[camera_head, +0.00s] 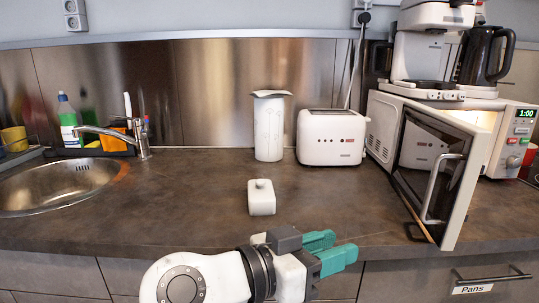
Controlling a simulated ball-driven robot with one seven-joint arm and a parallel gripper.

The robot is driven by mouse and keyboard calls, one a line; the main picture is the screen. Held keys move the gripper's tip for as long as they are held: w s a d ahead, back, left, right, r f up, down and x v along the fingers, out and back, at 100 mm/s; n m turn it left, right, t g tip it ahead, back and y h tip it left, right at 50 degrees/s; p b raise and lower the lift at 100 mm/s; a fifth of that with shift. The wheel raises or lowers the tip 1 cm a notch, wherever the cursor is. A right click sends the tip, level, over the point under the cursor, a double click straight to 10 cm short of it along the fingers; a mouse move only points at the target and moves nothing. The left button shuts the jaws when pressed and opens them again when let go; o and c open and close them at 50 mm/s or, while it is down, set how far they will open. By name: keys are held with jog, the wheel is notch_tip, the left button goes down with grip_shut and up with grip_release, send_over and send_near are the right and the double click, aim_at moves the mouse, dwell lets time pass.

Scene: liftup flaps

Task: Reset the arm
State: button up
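My arm reaches in from the bottom middle of the head view, in front of the counter's front edge. My gripper (346,244) ends in two teal fingers pointing right. The fingertips stand apart, and nothing shows between them, so it looks open and empty. The microwave (382,118) stands on the right of the counter. Its door (437,178) is swung open towards the front, with a vertical grey handle, and is to the right of my gripper. The door hides most of the microwave's inside.
A small white lidded container (262,202) stands on the counter (180,205) behind my gripper. A white toaster (331,138) and a tall white canister (268,128) are at the back. The sink (50,188) is left. A coffee maker (432,45) and black kettle (484,55) stand above the microwave.

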jog(key=s+d+f+n+g+y, duration=0.1)
jog(key=s+d+f+n+y, duration=0.15)
jog(key=d+f, duration=0.5)
jog(key=s+d+f+n+g+y, duration=0.2)
jog(key=s+d+f, duration=0.15)
jog(key=f, duration=0.75)
jog(key=s+d+f+n+g+y, duration=0.1)
jog(key=s+d+f+n+y, duration=0.15)
jog(key=d+f, duration=0.55)
jog(key=s+f+n+g+y, duration=0.15)
jog(key=s+f+y, duration=0.25)
jog(key=s+f, duration=0.45)
jog(key=s+f+n+g+y, duration=0.1)
jog(key=s+f+n+y, duration=0.3)
jog(key=s, duration=0.7)
notch_tip(320, 180, up, 18)
jog(key=m+p, duration=0.2)
jog(key=p, duration=1.7)
jog(key=shift+h, duration=0.3)
